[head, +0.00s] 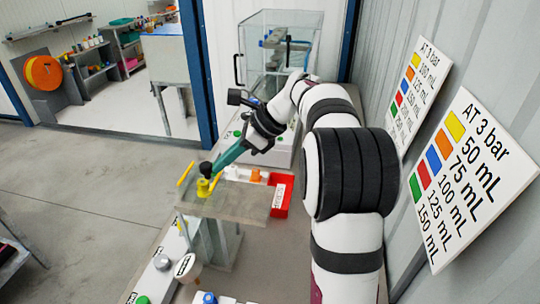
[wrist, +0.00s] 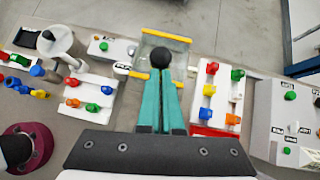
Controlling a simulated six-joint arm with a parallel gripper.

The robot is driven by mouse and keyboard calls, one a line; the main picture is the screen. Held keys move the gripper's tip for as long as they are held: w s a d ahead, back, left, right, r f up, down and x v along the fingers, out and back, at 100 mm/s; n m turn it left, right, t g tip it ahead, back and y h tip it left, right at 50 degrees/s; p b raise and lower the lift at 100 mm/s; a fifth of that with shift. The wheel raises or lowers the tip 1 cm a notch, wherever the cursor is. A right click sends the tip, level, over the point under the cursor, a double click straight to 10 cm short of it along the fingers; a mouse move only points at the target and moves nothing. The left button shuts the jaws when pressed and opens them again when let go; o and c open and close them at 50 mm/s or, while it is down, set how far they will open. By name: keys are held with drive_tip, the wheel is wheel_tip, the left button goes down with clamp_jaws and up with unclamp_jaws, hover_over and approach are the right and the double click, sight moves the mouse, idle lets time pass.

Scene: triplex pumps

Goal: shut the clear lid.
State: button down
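The clear lid (head: 240,201) shows in the head view as a see-through, brownish panel that looks roughly level over a clear-walled box (head: 218,247). In the wrist view the clear panel (wrist: 150,45) has yellow bars along its far and near edges. My gripper (head: 214,166) has teal fingers, which lie close together in the wrist view (wrist: 160,72). A black ball (head: 205,168) is at the fingertips, above a yellow fitting (head: 204,187). It also shows in the wrist view (wrist: 160,57). I cannot tell whether the fingers touch the ball.
A red tray (head: 283,194) is right of the panel. White blocks with coloured knobs flank the fingers in the wrist view (wrist: 90,95). A glass cabinet (head: 280,50) stands behind, and signs (head: 468,175) hang on the right wall. Open floor (head: 80,190) lies left.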

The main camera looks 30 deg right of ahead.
drive_tip(key=s+d+f+v, duration=0.1)
drive_tip(key=d+f+v, duration=0.1)
drive_tip(key=v, duration=1.1)
drive_tip(key=s+a+f+n+g+h, duration=0.15)
drive_tip(key=s+a+n, duration=0.25)
drive_tip(key=a, duration=0.4)
drive_tip(key=s+a+f+n+g, duration=0.2)
drive_tip(key=s+a+n, duration=0.2)
drive_tip(key=a, duration=0.4)
drive_tip(key=s+a+f+n+h, duration=0.1)
drive_tip(key=s+a+f+n, duration=0.1)
drive_tip(key=s+f+n, duration=0.2)
drive_tip(key=s+a+f+n+g+h, duration=0.1)
drive_tip(key=s+a+f+n, duration=0.2)
drive_tip(key=s, duration=0.5)
drive_tip(key=s+a+f+n+g+h, duration=0.1)
drive_tip(key=s+a+f+n+h, duration=0.1)
drive_tip(key=s+f+n, duration=0.2)
drive_tip(key=shift+s+a+f+n, duration=0.35)
drive_tip(key=shift+s+f, duration=0.35)
drive_tip(key=shift+s, duration=0.45)
